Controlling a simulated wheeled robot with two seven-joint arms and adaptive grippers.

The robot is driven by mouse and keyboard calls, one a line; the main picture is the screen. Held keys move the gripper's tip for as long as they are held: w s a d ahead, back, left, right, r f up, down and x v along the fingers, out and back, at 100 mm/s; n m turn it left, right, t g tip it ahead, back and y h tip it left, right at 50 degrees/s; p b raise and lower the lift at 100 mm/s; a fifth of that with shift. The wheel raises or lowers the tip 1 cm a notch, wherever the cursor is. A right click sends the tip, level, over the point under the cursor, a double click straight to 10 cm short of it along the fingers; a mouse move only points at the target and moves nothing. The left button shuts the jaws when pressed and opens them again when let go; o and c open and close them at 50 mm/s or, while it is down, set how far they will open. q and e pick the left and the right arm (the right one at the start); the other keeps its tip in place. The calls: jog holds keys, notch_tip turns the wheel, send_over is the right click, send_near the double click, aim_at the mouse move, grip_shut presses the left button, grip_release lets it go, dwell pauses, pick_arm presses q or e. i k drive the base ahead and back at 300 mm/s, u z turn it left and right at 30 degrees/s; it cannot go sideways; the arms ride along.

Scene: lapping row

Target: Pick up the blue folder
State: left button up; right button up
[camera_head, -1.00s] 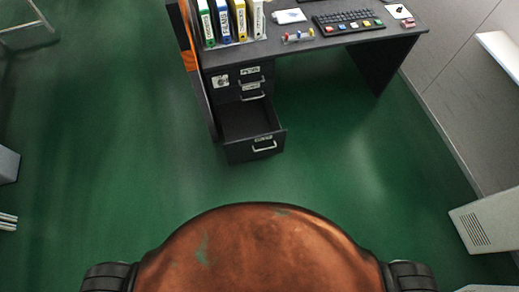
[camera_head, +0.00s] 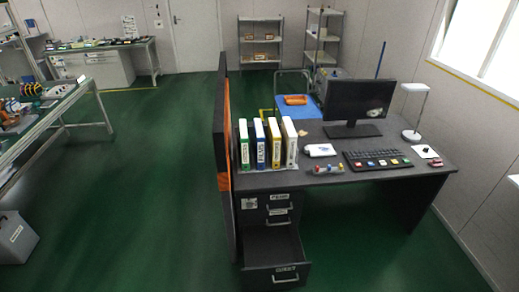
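The blue folder (camera_head: 260,146) stands upright on the left end of the dark desk (camera_head: 333,181). It is in a row of binders, between a green folder (camera_head: 244,146) on its left and a yellow folder (camera_head: 274,145) on its right. A white folder (camera_head: 290,143) stands at the right end of the row. Neither of my grippers is in view.
An open bottom drawer (camera_head: 273,275) juts out below the folders. A tall dark partition (camera_head: 222,165) stands at the desk's left edge. A monitor (camera_head: 359,103), keyboard (camera_head: 377,160) and lamp (camera_head: 414,110) occupy the desk's right part. Green floor (camera_head: 150,200) is clear to the left.

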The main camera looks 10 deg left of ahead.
aim_at(258, 137)
jog(key=u, duration=1.6)
jog(key=i, duration=2.7)
jog(key=z, duration=1.65)
